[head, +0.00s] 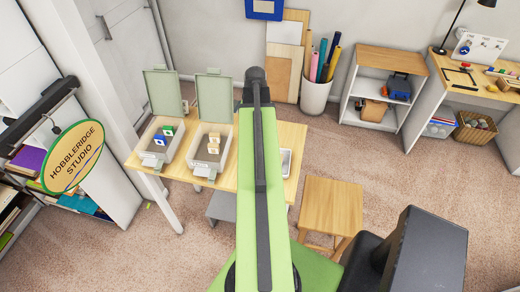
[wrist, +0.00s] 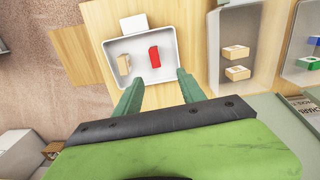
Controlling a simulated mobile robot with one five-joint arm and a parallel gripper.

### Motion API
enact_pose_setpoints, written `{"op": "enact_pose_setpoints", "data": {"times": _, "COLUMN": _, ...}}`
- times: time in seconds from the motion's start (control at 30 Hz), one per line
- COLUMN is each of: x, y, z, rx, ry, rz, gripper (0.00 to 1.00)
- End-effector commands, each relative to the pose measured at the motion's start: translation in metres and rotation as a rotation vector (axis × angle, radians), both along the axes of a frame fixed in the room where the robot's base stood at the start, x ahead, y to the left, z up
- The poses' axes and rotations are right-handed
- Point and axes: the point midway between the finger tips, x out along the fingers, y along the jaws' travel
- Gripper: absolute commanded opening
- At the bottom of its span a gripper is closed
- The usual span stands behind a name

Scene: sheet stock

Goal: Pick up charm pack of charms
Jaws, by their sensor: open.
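My gripper (wrist: 158,76) is open in the wrist view, its two green fingers apart with nothing between them. They reach the near edge of a white tray (wrist: 111,60) holding a red piece (wrist: 154,57) and a tan piece (wrist: 124,64). Right of it, an open grey bin (wrist: 213,70) holds small tan packs (wrist: 237,73). A second bin (wrist: 283,72) beyond it holds blue and green packs (wrist: 308,62). A dark label (wrist: 304,106) near it reads partly "CHAR". Which pack is the charm pack, I cannot tell. In the head view my arm hides the gripper.
In the head view, both bins stand on a wooden table (head: 226,178) with raised lids (head: 213,98). A wooden stool (head: 331,205) stands to the right. A shelf (head: 378,86) and a bench are farther right. Carpet (head: 385,175) between them is open.

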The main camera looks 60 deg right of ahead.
Motion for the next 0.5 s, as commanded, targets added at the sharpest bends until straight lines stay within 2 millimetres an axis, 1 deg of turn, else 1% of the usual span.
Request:
{"op": "enact_pose_setpoints", "data": {"times": 0.03, "x": -0.008, "y": -0.006, "z": 0.002, "rx": 0.001, "ry": 0.0, "rz": -0.019, "gripper": 0.47}}
{"op": "enact_pose_setpoints", "data": {"times": 0.1, "x": -0.012, "y": -0.009, "z": 0.001, "rx": 0.001, "ry": 0.0, "rz": -0.029, "gripper": 0.47}}
{"op": "enact_pose_setpoints", "data": {"times": 0.27, "x": -0.012, "y": -0.009, "z": -0.007, "rx": 0.001, "ry": 0.0, "rz": -0.028, "gripper": 0.47}}
{"op": "enact_pose_setpoints", "data": {"times": 0.37, "x": -0.011, "y": -0.008, "z": -0.021, "rx": 0.001, "ry": 0.0, "rz": -0.027, "gripper": 0.47}}
{"op": "enact_pose_setpoints", "data": {"times": 0.5, "x": -0.011, "y": -0.008, "z": -0.051, "rx": 0.001, "ry": 0.0, "rz": -0.027, "gripper": 0.47}}
